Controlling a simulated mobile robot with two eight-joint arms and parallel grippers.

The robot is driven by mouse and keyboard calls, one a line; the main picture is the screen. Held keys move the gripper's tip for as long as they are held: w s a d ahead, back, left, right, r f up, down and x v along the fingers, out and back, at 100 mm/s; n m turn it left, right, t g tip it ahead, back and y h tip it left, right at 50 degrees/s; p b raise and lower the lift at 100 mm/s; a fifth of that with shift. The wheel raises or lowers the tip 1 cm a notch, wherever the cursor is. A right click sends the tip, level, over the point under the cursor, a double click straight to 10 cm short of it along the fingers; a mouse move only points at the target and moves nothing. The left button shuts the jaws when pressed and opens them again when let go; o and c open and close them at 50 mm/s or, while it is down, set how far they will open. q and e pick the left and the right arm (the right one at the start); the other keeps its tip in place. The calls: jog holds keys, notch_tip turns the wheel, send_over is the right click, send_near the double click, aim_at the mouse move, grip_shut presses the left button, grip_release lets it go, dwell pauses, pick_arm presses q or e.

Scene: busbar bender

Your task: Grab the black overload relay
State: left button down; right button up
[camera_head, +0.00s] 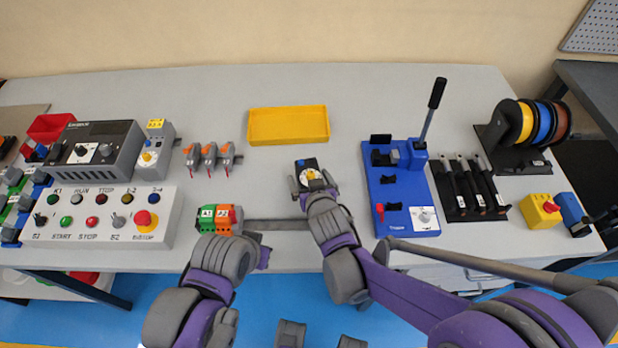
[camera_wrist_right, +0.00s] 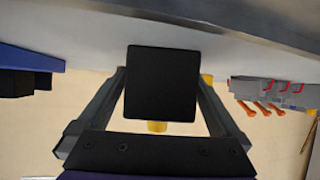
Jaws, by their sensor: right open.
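The black overload relay (camera_head: 308,164), with a blue part and a round yellow-and-white dial, stands on the grey table. My right gripper (camera_head: 312,181) is open at its near side, with a finger on either side of it. In the right wrist view a black square block (camera_wrist_right: 161,85), seemingly the relay, lies between the two open fingers (camera_wrist_right: 160,98); I cannot tell whether they touch it. My left gripper (camera_head: 243,246) is low beside the green and orange blocks; its fingers are mostly hidden by its own wrist.
A grey rail (camera_head: 280,225) runs between my arms. A yellow tray (camera_head: 288,125) lies behind the relay. The blue bender (camera_head: 400,190) stands to the right, the control box (camera_head: 103,216) to the left. Small grey-and-orange parts (camera_head: 209,155) stand at the back left.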

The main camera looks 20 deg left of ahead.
grip_shut()
dwell(0.5)
